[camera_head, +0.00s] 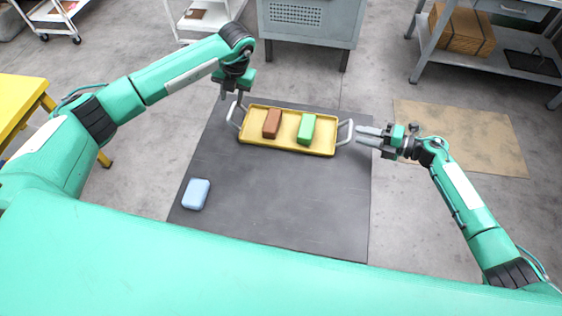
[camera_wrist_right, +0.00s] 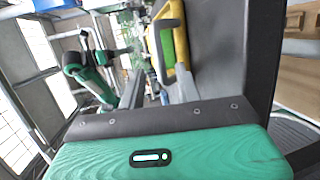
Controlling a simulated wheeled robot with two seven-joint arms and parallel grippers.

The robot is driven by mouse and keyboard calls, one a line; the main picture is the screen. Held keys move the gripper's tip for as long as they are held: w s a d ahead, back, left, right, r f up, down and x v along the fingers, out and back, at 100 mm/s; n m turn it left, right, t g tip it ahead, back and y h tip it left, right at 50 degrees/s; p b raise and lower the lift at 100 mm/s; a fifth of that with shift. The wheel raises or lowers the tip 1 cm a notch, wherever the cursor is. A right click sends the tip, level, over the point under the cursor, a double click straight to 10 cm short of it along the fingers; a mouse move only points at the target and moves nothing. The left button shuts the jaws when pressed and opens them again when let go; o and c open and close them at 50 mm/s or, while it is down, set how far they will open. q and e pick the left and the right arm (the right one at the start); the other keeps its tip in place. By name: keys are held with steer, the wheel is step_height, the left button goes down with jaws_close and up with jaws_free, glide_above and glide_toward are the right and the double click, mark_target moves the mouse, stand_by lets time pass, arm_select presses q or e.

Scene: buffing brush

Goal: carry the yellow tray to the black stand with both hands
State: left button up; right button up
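The yellow tray (camera_head: 290,148) lies on a dark grey flat surface (camera_head: 270,205) and carries a brown block (camera_head: 272,123) and a green block (camera_head: 306,129). It has a pale handle at each end. My left gripper (camera_head: 232,101) points down at the left handle (camera_head: 236,115), its fingers seemingly apart; contact there is unclear. My right gripper (camera_head: 359,136) is open beside the right handle (camera_head: 346,132). In the right wrist view the handle (camera_wrist_right: 163,42) shows ahead of its spread fingers (camera_wrist_right: 158,85). Whether the dark surface is the black stand I cannot tell.
A light blue block (camera_head: 196,194) lies on the dark surface at front left. A grey cabinet (camera_head: 312,22) stands behind, a shelf with a cardboard box (camera_head: 462,32) at back right, a yellow table (camera_head: 20,105) at left. A brown sheet (camera_head: 460,135) lies at right.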

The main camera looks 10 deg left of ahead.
steer(key=v, duration=0.5)
steer(key=shift+d+r, duration=0.1)
steer(key=shift+r, duration=0.1)
step_height(320, 180, up, 6)
steer(key=p, duration=0.4)
stand_by(0.8)
steer(key=shift+s, duration=0.1)
stand_by(0.4)
